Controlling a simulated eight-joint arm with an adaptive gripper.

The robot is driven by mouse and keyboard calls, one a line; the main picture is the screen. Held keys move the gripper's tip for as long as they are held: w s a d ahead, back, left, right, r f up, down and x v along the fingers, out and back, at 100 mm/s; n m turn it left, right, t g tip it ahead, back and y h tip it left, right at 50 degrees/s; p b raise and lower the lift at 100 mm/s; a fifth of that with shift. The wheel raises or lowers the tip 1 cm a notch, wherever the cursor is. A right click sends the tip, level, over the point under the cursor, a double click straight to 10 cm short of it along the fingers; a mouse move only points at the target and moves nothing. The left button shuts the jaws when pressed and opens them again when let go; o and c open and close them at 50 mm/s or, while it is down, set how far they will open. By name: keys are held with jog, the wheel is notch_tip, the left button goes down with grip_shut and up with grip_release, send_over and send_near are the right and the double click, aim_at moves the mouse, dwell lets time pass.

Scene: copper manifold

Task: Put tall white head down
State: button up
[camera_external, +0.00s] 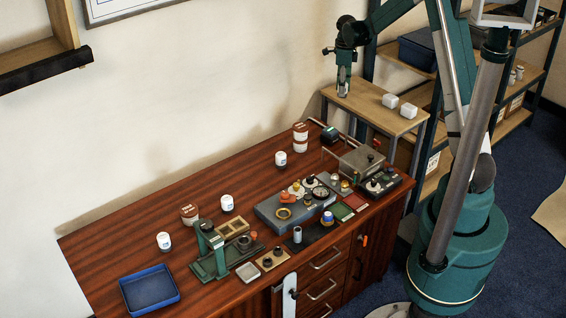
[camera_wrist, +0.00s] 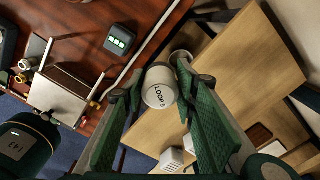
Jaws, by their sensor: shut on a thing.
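A white cylindrical head (camera_wrist: 159,96) marked "LOOP 5" sits between the fingertips of my gripper (camera_wrist: 162,88) in the wrist view. The fingers are shut on it. In the external view my gripper (camera_external: 343,90) points down at the left end of the wooden side stand (camera_external: 366,112), and only a small pale bit of the head shows below the fingers. I cannot tell whether the head touches the stand.
Two white blocks (camera_external: 389,101) (camera_external: 408,110) stand toward the right of the side stand. The brown workbench (camera_external: 130,250) holds several white jars, a blue tray (camera_external: 149,290), a green press (camera_external: 212,250) and a metal box (camera_external: 361,160). The bench's left part has bare room.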

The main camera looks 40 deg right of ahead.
jog(key=r+m, duration=0.2)
send_over(366, 105)
jog(key=shift+s+a+p, duration=0.1)
jog(key=shift+a+p, duration=0.05)
jog(key=shift+p, duration=0.3)
jog(key=shift+f, duration=0.1)
jog(key=shift+f+b, duration=0.4)
jog(key=shift+f, duration=2.7)
jog(key=shift+f, duration=0.1)
jog(key=shift+f, duration=1.75)
jog(key=shift+f+b, duration=0.15)
jog(key=shift+b, duration=0.2)
jog(key=o, duration=0.9)
jog(key=shift+o, duration=0.2)
